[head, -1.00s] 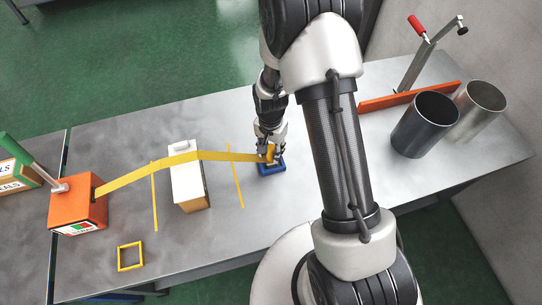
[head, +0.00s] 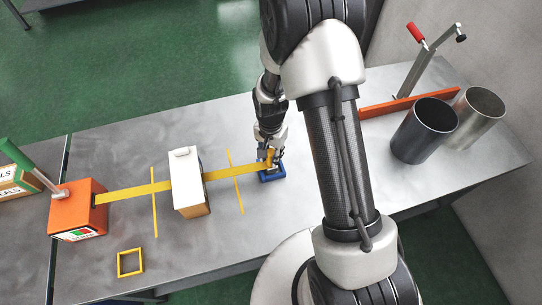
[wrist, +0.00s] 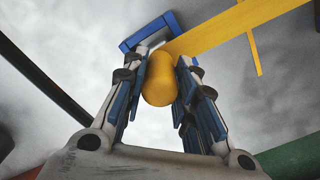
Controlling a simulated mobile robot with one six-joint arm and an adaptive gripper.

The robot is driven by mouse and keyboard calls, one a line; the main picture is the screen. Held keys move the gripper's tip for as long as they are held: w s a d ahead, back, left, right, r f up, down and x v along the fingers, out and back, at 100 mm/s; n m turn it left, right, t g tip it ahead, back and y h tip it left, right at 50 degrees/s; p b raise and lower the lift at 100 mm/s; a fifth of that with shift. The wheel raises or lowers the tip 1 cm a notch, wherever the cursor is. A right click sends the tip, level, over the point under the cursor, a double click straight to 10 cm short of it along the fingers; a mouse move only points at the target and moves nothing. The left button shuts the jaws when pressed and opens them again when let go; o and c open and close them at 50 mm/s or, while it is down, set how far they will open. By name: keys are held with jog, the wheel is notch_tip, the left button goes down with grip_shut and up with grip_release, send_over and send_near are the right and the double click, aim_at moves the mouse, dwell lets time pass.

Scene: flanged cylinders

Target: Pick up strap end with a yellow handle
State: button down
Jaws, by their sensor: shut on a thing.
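The yellow strap (head: 222,173) runs from the orange box (head: 78,208) on the left to my gripper (head: 270,158). Its end carries a yellow cylindrical handle (wrist: 159,80), which stands between my two fingers in the wrist view. My gripper (wrist: 160,85) is shut on this handle, just above a small blue frame (head: 272,176) on the table. The blue frame also shows beyond the fingers in the wrist view (wrist: 135,42). The strap's stretch at the white-topped box (head: 187,180) does not show.
Thin yellow strips (head: 154,205) lie either side of the white-topped box. A yellow square frame (head: 121,263) lies at the front left. Dark (head: 420,140) and silver (head: 478,122) cylinders and an orange bar with a lever (head: 385,105) stand at the right.

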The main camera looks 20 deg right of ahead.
notch_tip(320, 180, up, 19)
jog(key=p, duration=0.5)
